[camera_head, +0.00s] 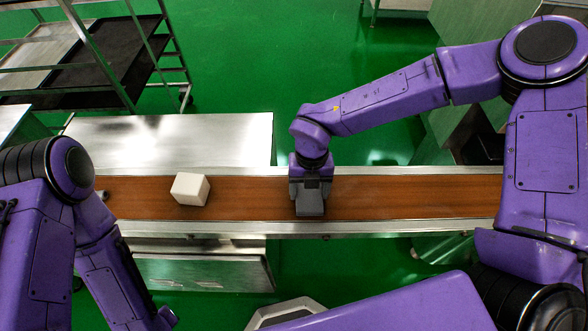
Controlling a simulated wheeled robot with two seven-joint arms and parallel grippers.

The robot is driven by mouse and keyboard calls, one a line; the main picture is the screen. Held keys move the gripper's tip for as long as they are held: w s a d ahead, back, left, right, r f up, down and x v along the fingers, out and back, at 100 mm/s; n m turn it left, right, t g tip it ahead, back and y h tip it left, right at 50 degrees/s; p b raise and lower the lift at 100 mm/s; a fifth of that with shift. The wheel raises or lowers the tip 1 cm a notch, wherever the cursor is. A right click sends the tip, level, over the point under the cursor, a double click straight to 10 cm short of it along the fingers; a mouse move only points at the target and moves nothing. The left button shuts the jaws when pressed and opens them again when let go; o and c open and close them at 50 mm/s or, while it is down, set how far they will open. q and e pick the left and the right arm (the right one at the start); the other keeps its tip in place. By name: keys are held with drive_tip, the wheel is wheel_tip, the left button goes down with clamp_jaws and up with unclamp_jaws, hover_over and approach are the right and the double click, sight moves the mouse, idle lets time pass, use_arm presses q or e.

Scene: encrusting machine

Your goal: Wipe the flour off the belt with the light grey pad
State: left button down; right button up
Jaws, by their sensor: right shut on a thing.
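The brown belt (250,205) runs left to right across the view. My right gripper (311,196) points down onto the belt near the middle and is shut on a grey block, which looks like the light grey pad (311,206). The fingers hide part of the pad. The pad is at or just above the belt surface; I cannot tell if it touches. A faint paler patch, possibly flour (350,186), shows on the belt just right of the gripper. My left arm reaches down at the lower left, and its gripper is out of view.
A white cube (190,189) sits on the belt, left of my right gripper. Metal rails (400,227) edge the belt. A steel table (170,140) stands behind its left part. A rack (100,60) stands at the back left. Green floor shows behind the belt's middle.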

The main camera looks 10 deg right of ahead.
drive_tip(key=shift+w+a+f, duration=0.1)
drive_tip(key=shift+w+a, duration=0.05)
drive_tip(key=shift+a, duration=0.45)
drive_tip(key=shift+w+a, duration=0.1)
drive_tip(key=shift+a, duration=0.45)
drive_tip(key=shift+w+a+r, duration=0.1)
drive_tip(key=shift+a+r, duration=0.1)
drive_tip(key=shift+a, duration=0.1)
wheel_tip(320, 180, up, 3)
drive_tip(key=shift+r+p, duration=0.2)
drive_tip(key=shift+p, duration=1.05)
wheel_tip(320, 180, up, 4)
drive_tip(key=p, duration=0.4)
drive_tip(key=shift+d+r, duration=0.1)
drive_tip(key=shift+r, duration=0.15)
